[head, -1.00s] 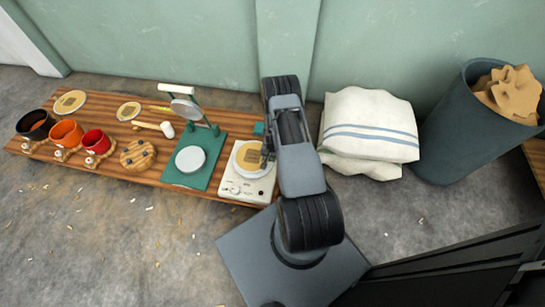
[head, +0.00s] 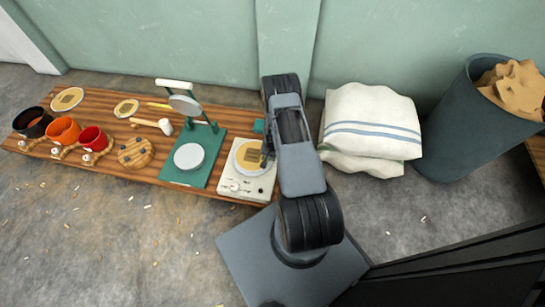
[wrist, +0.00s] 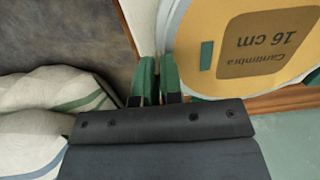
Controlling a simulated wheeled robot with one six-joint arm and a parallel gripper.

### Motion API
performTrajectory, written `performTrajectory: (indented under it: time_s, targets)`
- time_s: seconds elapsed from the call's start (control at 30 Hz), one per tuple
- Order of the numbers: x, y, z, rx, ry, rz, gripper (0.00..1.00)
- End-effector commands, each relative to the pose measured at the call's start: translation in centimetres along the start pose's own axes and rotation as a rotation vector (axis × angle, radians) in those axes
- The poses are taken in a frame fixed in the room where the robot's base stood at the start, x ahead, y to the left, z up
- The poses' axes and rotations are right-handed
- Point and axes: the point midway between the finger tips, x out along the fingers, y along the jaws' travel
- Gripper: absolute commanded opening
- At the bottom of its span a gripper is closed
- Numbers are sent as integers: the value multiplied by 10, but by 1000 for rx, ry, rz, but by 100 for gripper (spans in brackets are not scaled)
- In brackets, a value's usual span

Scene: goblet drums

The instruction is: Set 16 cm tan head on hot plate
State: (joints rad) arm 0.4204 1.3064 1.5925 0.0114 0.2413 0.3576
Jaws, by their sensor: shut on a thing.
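The 16 cm tan head (head: 250,156) is a round disc with a pale rim and a brown label, lying over the top of the cream hot plate (head: 237,187). I cannot tell whether it rests fully on the plate. In the wrist view the head (wrist: 255,52) shows its label reading "16 cm" and a small green patch. My gripper (head: 267,153) is at the head's right edge, partly hidden by my arm. In the wrist view its green fingertips (wrist: 157,78) are close together at the pale rim, shut on it.
Left of the hot plate on the wooden board stands a green press (head: 190,158). Further left are a mallet (head: 152,124), two other tan heads (head: 67,98) (head: 126,108) and several coloured cups. Folded white cloth sacks (head: 370,130) and a grey bin (head: 458,130) stand right.

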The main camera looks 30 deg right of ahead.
Motion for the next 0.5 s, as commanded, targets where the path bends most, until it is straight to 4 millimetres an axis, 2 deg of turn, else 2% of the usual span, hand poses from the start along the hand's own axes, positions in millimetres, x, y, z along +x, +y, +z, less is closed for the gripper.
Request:
performTrajectory:
  time_s: [0.5]
  targets:
    - [5, 0, 0, 0, 0, 0, 0]
